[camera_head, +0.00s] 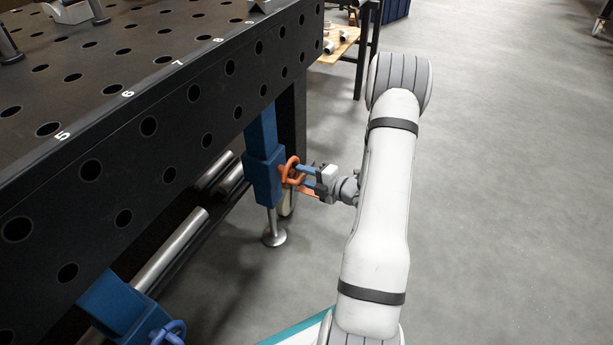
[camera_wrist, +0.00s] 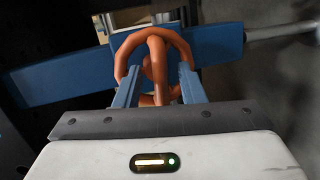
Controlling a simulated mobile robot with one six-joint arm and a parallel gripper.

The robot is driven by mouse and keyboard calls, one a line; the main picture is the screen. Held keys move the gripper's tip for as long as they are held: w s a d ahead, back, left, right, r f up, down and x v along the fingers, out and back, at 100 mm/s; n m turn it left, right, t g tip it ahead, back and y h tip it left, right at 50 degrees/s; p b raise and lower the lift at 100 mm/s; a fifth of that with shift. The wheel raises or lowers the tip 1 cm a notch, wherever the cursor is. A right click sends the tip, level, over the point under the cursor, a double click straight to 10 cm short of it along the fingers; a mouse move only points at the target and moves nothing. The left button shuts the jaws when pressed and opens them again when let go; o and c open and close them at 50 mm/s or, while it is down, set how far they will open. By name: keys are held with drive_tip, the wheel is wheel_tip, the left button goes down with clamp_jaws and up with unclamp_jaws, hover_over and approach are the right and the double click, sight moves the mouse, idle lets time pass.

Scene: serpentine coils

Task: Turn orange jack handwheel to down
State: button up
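The orange jack handwheel (camera_head: 289,168) is on the side of a blue jack leg (camera_head: 262,178) under the black table, in the head view. In the wrist view the handwheel (camera_wrist: 157,45) is a ring at the top middle, in front of the blue jack body (camera_wrist: 215,44). My gripper (camera_head: 300,178) reaches it from the right. In the wrist view the two blue fingers of my gripper (camera_wrist: 158,80) stand apart, with an orange bar of the wheel between them. Gaps show beside the bar; whether either finger touches the rim I cannot tell.
The black perforated table (camera_head: 185,100) overhangs on the left. The jack's metal foot (camera_head: 274,236) stands on the floor. A second blue leg with a blue handwheel (camera_head: 170,333) is at the lower left. Metal tubes (camera_head: 172,250) lie beneath the table. The grey floor (camera_head: 510,200) to the right is clear.

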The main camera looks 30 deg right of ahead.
drive_tip(key=shift+s, duration=0.1)
drive_tip(key=p+v, duration=0.2)
drive_tip(key=v, duration=0.5)
drive_tip(key=shift+s+p, duration=0.25)
drive_tip(key=shift+p, duration=0.1)
drive_tip(key=shift+d+r, duration=0.1)
drive_tip(key=shift+d, duration=0.05)
